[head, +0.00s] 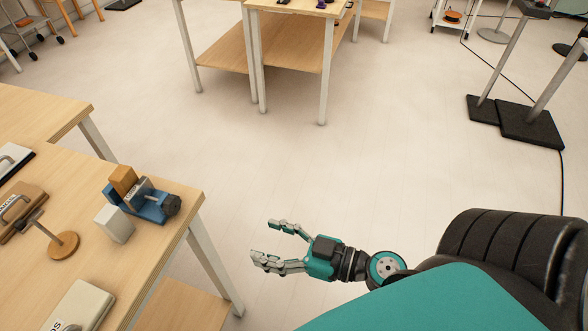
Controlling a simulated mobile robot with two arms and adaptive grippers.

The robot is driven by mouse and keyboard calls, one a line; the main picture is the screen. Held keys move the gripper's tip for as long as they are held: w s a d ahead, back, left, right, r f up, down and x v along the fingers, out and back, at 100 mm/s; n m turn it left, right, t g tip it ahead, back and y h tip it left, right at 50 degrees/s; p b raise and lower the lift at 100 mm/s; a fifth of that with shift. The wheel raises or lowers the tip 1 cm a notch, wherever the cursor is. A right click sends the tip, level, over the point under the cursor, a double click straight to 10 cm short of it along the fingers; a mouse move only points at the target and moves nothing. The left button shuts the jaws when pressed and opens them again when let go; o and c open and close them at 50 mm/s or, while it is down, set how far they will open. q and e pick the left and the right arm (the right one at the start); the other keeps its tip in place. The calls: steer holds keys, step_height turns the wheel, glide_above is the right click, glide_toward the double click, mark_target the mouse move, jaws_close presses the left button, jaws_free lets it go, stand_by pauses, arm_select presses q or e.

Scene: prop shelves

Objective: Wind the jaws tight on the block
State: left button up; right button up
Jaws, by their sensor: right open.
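A small blue vise (151,208) stands on the wooden table at the left, near the table's right corner. It has a grey jaw part and a dark round knob (172,204) on its right end. An orange-brown wooden block (123,180) sits upright at the vise's back left, by the jaws; I cannot tell whether the jaws touch it. My right gripper (262,240) is open and empty, over the floor to the right of the table, apart from the vise. My left gripper is not in view.
On the same table (190,205), a pale grey block (114,223) stands in front of the vise. A round wooden stand (63,245) and a light box (82,305) are nearby. Another table (290,50) stands at the back. The floor between is clear.

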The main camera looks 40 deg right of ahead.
steer(key=s+d+f+m+g+h+p, duration=0.1)
steer(key=f+m+g+h, duration=0.1)
steer(key=f, duration=0.9)
steer(key=s+d+f+m+g+h+p, duration=0.1)
steer(key=d+f+g+h, duration=0.1)
steer(key=f, duration=0.9)
steer(key=shift+d+f+m+g+h+p, duration=0.2)
steer(key=shift+d+m+g+h+p, duration=0.1)
steer(key=shift+m+p, duration=0.1)
steer(key=shift+s, duration=0.1)
